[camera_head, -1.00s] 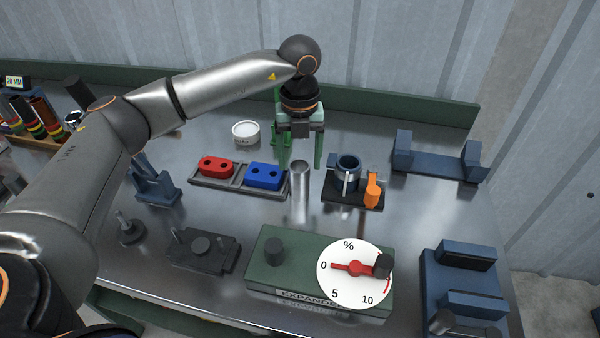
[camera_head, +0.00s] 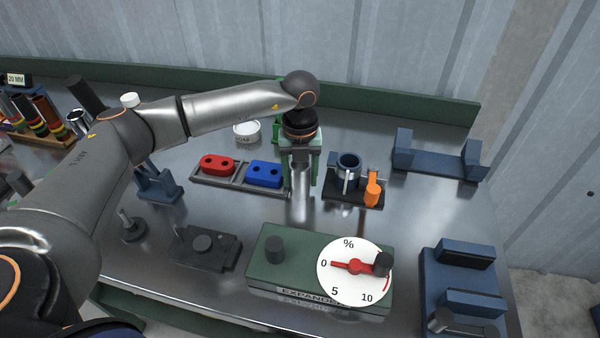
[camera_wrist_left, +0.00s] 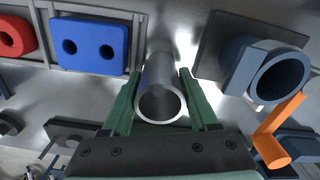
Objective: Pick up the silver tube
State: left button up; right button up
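The silver tube (camera_head: 301,181) stands upright on the metal table, between the blue block and the clamp fixture. In the left wrist view the tube (camera_wrist_left: 161,100) shows its open round end between the two green fingers. My left gripper (camera_head: 302,180) points down over the tube from above. In the left wrist view my left gripper (camera_wrist_left: 162,100) is open, with one finger on each side of the tube. A small gap seems to show at each side. My right gripper is not in view.
A tray with a red block (camera_head: 216,167) and a blue block (camera_head: 266,174) lies close left of the tube. A clamp fixture (camera_head: 348,170) with an orange handle (camera_head: 373,190) stands close right. The green expander box (camera_head: 290,284) lies in front.

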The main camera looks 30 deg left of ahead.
pick_arm(q)
jog(key=c, duration=0.6)
jog(key=shift+r, duration=0.15)
jog(key=shift+c, duration=0.2)
jog(key=shift+r, duration=0.25)
notch_tip(320, 180, up, 2)
jog(key=shift+b, duration=0.3)
jog(key=s+a+r+b, duration=0.2)
jog(key=s+a+r, duration=0.2)
jog(key=s+r, duration=0.75)
jog(key=s+d+r+m+p, duration=0.1)
jog(key=s+d+m+p, duration=0.1)
jog(key=s+d+m, duration=0.5)
jog(key=shift+d+m+p, duration=0.4)
jog(key=shift+d+m, duration=0.5)
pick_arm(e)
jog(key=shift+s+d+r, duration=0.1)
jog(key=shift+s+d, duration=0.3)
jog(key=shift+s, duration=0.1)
